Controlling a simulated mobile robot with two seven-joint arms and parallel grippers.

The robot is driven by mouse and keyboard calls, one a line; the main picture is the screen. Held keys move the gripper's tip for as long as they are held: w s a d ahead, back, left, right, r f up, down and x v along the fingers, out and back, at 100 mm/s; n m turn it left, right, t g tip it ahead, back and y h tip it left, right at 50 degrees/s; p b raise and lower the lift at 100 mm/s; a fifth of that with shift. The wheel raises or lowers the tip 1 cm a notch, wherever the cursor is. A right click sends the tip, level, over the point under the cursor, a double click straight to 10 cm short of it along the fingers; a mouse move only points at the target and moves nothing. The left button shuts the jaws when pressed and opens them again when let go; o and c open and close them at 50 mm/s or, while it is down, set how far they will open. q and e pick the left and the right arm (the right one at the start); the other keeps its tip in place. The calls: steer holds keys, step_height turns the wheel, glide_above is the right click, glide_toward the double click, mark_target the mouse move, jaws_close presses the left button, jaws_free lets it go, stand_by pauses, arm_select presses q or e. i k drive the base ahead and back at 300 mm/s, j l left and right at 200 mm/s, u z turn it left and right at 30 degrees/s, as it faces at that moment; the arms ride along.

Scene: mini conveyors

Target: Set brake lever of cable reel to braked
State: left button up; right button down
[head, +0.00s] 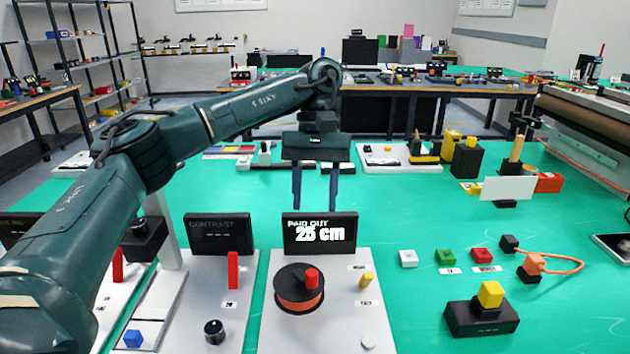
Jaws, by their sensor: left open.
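The cable reel (299,300) is a dark round drum with orange cable and a red knob (312,278) on top. It sits on a white panel (330,335) in the lower middle. A small yellow lever (366,279), which looks like the brake lever, stands to its right. It is between two small labels that I cannot read, closer to the upper one. A black display (320,233) behind the reel reads "PAID OUT 25 cm". My left gripper (315,203) is open and empty, fingers down, above and behind the display. My right gripper is out of view.
A panel with a "CONTRAST" display (218,234), red lever (233,270) and black knob (214,331) is left of the reel. Small coloured blocks and a black box with a yellow block (491,293) stand to the right. Green table is clear between.

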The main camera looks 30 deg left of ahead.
mark_target(366, 278)
steer(key=k, duration=1)
